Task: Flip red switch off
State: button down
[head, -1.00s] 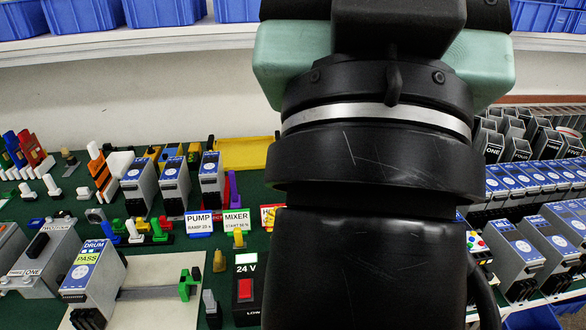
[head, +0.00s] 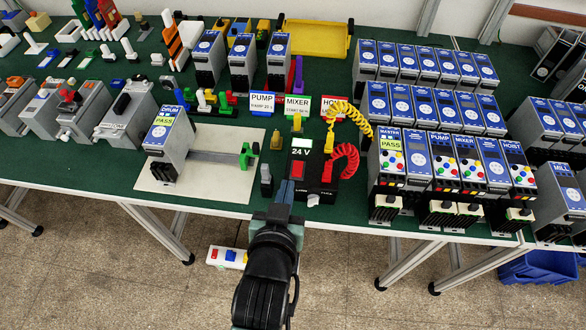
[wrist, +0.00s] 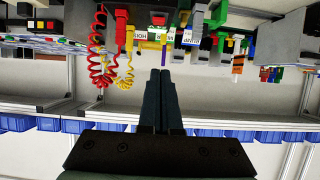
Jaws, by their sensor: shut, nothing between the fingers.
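The red switch (head: 298,169) sits on the black 24 V box (head: 315,181), near the front edge of the green table. In the wrist view, which looks upside down, my shut fingers (wrist: 160,74) point toward the table's row of parts, with a small red patch beyond the tips. The switch's position is too small to tell.
A red coiled cable (head: 346,160) is beside the box on the right. A yellow coiled cable (head: 350,113) lies behind. A grey DRUM unit (head: 170,141) stands on a pale plate (head: 225,180) to the left. Drive units crowd the right.

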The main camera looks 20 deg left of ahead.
jog(key=shift+f, duration=0.1)
jog(key=p, duration=0.1)
send_over(293, 176)
jog(key=f, duration=0.2)
jog(key=s+f, duration=0.1)
jog(key=f, duration=0.1)
jog(key=shift+d, duration=0.2)
jog(key=f, duration=0.2)
jog(key=shift+s+d+f, duration=0.1)
jog(key=shift+s+f, duration=0.25)
jog(key=shift+f, duration=0.05)
jog(key=shift+s+f+p, duration=0.1)
jog(key=shift+f+p, duration=0.2)
jog(key=shift+f, duration=0.25)
jog(key=shift+f, duration=0.1)
